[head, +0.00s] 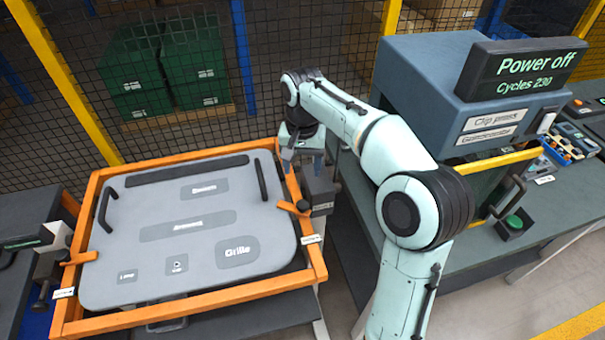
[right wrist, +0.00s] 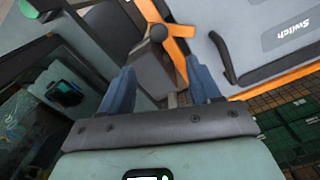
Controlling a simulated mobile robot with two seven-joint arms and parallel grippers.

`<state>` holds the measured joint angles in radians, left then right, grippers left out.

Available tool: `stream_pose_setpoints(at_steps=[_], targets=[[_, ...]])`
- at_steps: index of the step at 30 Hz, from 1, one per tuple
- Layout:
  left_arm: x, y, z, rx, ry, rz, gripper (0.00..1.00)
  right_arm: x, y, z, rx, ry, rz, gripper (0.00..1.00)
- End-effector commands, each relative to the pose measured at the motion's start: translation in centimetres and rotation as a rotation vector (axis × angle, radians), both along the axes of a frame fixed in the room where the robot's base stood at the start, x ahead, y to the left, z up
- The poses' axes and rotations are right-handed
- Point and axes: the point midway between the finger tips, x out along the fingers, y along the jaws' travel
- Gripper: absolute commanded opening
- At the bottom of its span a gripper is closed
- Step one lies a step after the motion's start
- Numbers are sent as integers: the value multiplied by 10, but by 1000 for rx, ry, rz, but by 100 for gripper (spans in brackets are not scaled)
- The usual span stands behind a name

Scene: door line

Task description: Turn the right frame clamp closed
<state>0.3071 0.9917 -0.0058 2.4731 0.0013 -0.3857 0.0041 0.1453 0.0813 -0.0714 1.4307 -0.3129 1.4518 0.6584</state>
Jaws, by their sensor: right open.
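A grey door panel (head: 150,215) lies in an orange frame (head: 190,303). The right frame clamp (head: 291,207), an orange bar with a dark knob, sits on the frame's right side. Its bar appears to reach from the knob toward the panel edge. In the right wrist view the clamp (right wrist: 180,31) is beyond the fingertips, near the top. My right gripper (head: 303,160) is above the frame's right side, behind the clamp in the head view. Its blue fingers (right wrist: 163,85) are apart with nothing held between them. My left gripper is out of view.
The left frame clamp (head: 80,258) is on the frame's left side. A clip press (head: 435,85) with a "Power off" sign stands on the bench to the right, close to my right arm. A mesh fence (head: 285,40) runs behind, with green crates (head: 165,65) beyond it.

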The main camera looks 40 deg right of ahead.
Motion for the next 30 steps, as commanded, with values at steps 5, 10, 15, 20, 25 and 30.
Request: stream_pose_setpoints(at_steps=[5,10,15,20,25,30], targets=[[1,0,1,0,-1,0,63,0,0,6,0,0,0,63],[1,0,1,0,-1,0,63,0,0,5,-1,1,0,63],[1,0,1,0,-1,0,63,3,2,3,-8,19,77,48],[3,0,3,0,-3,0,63,14,12,0,-35,108,439,48],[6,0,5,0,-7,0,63,29,25,-4,-33,253,958,48],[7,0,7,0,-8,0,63,40,37,-5,5,374,1351,48]])
